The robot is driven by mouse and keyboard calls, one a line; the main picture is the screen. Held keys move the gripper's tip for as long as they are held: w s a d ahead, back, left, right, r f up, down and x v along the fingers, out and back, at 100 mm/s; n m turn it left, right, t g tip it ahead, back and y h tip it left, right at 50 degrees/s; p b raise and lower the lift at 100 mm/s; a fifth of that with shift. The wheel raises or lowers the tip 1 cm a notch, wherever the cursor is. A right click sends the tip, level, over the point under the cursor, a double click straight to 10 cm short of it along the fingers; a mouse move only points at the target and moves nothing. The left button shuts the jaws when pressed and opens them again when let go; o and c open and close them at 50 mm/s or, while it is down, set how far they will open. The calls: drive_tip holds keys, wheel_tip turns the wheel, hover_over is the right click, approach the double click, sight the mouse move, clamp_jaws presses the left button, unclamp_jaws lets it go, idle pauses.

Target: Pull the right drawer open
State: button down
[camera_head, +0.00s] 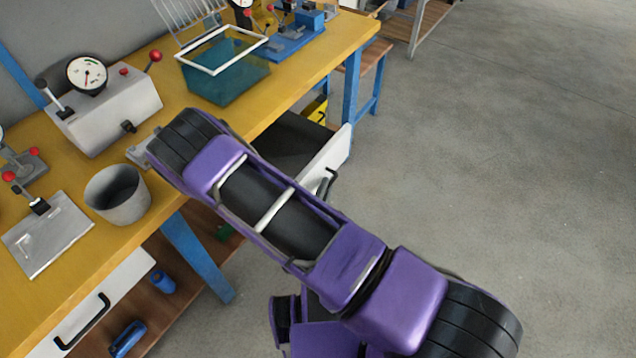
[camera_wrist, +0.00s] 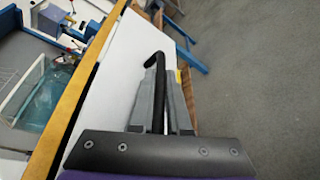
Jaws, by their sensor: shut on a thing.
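The right drawer's white front (camera_head: 328,158) stands out from under the yellow bench, with its dark inside (camera_head: 285,143) showing behind it, so the drawer is partly open. The white front also shows in the wrist view (camera_wrist: 118,75). My gripper (camera_wrist: 161,80) is shut on the black bar handle (camera_wrist: 158,62), one grey finger on each side of the bar. In the head view the handle (camera_head: 331,178) shows only in part, and my purple arm hides much of the drawer and the gripper.
The left drawer (camera_head: 118,285) looks shut. The bench (camera_head: 290,98) carries a grey cup (camera_head: 118,195), a gauge box (camera_head: 110,112) and a teal bin (camera_head: 228,75). A blue bench leg (camera_head: 195,255) stands below. Grey floor to the right is clear.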

drive_tip(key=shift+s+d, duration=0.8)
drive_tip(key=shift+d, duration=0.15)
drive_tip(key=c, duration=0.9)
unclamp_jaws()
drive_tip(key=p+v, duration=0.2)
drive_tip(key=v, duration=1.5)
drive_tip(key=shift+s+a+r, duration=0.1)
drive_tip(key=shift+s, duration=0.05)
